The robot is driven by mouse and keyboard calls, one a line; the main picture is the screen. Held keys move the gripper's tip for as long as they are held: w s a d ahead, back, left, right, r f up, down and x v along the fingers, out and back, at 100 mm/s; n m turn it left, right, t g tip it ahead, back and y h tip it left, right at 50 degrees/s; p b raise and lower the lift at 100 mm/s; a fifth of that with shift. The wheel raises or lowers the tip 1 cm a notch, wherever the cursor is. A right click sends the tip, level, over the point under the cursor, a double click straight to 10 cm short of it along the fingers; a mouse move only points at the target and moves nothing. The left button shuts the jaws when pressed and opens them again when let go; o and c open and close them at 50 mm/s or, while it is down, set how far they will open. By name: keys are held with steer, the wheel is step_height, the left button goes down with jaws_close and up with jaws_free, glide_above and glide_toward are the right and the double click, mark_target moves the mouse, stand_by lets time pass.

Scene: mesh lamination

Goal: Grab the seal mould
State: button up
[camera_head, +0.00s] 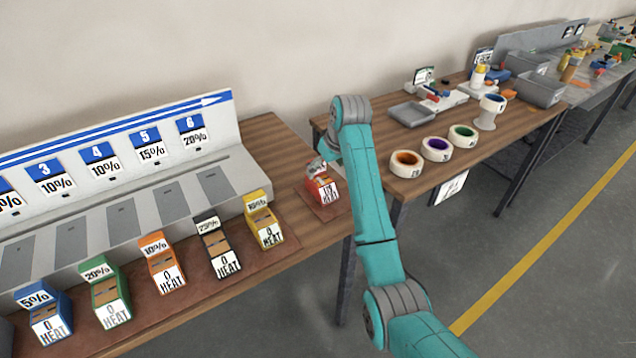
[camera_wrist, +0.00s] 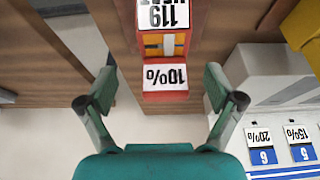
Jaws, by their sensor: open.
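A red block (camera_head: 324,188) with white labels stands on a small brown mat (camera_head: 331,209) at the right end of the left table. In the wrist view the red block (camera_wrist: 165,45) shows labels reading "119" and "10%", upside down. No label in view reads seal mould. My gripper (camera_wrist: 160,88) is open and empty, with its fingers apart to either side of the block's near end. It does not visibly grip the block. In the head view my gripper (camera_head: 317,167) is small and partly hidden by my arm, just at the red block.
Several similar coloured blocks, such as a yellow one (camera_head: 262,220) and a black one (camera_head: 218,248), stand in a row before a grey stepped stand (camera_head: 110,210). Tape rolls (camera_head: 406,163) and a grey tray (camera_head: 412,114) lie on the right table. A gap separates the tables.

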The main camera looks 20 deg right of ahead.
mark_target(319, 177)
steer(key=shift+a+x, duration=0.15)
steer(key=shift+x, duration=1.45)
steer(key=shift+a+x, duration=0.1)
steer(key=shift+x, duration=1.5)
steer(key=shift+w+r, duration=0.15)
steer(key=c, duration=1.5)
